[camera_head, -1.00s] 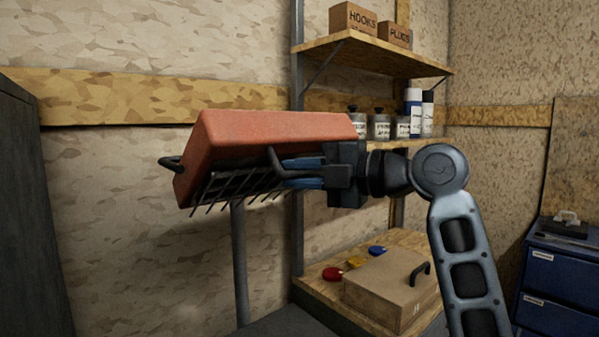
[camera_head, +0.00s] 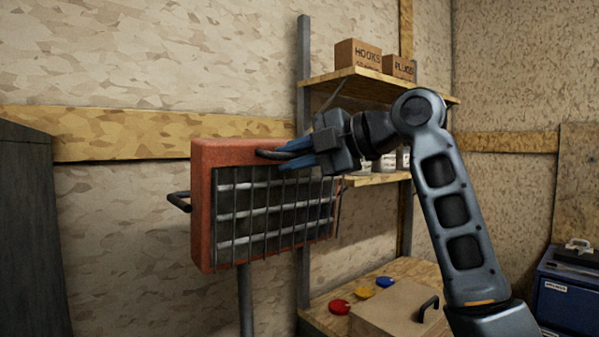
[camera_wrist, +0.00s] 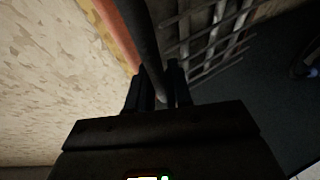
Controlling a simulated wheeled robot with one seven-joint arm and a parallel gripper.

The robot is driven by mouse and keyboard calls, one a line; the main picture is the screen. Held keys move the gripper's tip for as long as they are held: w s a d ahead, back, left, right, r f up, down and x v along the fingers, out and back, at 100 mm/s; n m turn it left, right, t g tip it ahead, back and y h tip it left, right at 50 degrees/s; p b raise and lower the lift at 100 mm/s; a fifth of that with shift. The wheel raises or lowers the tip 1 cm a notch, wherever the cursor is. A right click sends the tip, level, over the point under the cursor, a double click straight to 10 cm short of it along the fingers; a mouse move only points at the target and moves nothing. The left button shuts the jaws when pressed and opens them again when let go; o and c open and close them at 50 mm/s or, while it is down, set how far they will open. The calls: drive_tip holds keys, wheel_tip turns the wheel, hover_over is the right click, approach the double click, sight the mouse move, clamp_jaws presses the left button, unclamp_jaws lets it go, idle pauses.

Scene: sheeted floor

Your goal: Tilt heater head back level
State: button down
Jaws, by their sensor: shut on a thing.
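The heater head (camera_head: 200,220) is a red-orange box with a dark wire grille (camera_head: 275,215) over pale bars. It stands on a grey post (camera_head: 245,300), and its grille now faces mostly toward the head camera, close to upright. A dark handle (camera_head: 270,154) is at its top edge; another dark handle (camera_head: 178,202) sticks out at its left side. My gripper (camera_head: 290,155), with blue fingers, is shut on the top handle. In the wrist view the dark handle bar (camera_wrist: 148,45) runs between the fingers (camera_wrist: 158,88), with the grille (camera_wrist: 210,35) beside it.
A shelf (camera_head: 375,82) with boxes is on the wall behind my arm, with jars (camera_head: 388,160) on a lower shelf. A wooden case (camera_head: 395,310) and coloured discs (camera_head: 363,294) lie on the bench. A dark cabinet (camera_head: 30,230) stands left; a blue drawer unit (camera_head: 570,290) stands right.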

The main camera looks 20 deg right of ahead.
drive_tip(key=shift+w+a+r, duration=0.2)
drive_tip(key=shift+w+r, duration=0.35)
drive_tip(key=shift+w, duration=0.05)
drive_tip(key=c, duration=1.1)
unclamp_jaws()
drive_tip(key=shift+b+v, duration=0.95)
drive_tip(key=shift+v, duration=2.9)
